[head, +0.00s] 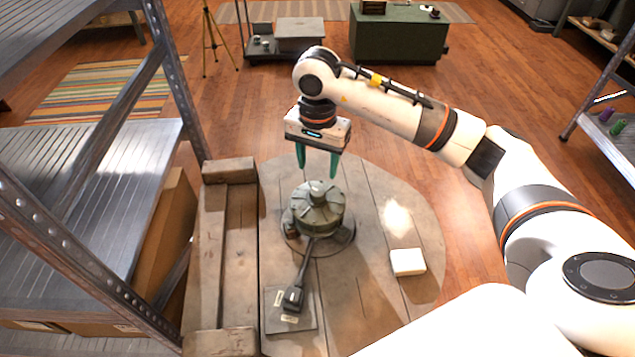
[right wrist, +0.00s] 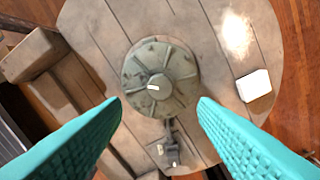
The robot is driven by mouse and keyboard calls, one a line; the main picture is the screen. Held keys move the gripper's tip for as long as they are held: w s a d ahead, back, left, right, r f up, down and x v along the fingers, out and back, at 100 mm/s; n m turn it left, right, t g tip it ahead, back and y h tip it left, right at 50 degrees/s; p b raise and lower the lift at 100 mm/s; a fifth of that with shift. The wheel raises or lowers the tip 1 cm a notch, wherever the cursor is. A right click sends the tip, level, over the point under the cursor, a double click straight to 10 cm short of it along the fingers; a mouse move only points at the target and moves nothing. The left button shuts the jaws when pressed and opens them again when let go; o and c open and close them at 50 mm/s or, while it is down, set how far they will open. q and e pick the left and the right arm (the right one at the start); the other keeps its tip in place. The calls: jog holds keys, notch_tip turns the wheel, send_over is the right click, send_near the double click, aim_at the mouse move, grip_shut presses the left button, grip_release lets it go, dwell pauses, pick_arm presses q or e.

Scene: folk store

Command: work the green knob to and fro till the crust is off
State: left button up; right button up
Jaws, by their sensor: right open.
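The green knob (head: 317,207) is a round, ribbed grey-green device with a small raised cap, standing on the round wooden table (head: 390,215). In the right wrist view the knob (right wrist: 160,78) shows from above, with a pale mark on its cap. My right gripper (head: 317,172) is open and empty, with its teal fingers pointing down above the knob. In the right wrist view its fingers (right wrist: 160,112) stand wide apart on either side, and the knob lies beyond them. I cannot make out the crust. My left gripper does not show.
A dark lever (head: 294,297) on a plate lies at the table's near side, joined to the knob's base. A white block (head: 407,262) sits to the right. A wooden trough (head: 228,250) and metal shelf (head: 90,190) stand close on the left.

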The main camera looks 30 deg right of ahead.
aim_at(317, 191)
notch_tip(317, 191, down, 8)
jog(key=shift+r+p, duration=0.1)
jog(key=shift+p, duration=0.25)
jog(key=shift+c, duration=0.3)
jog(key=c, duration=0.9)
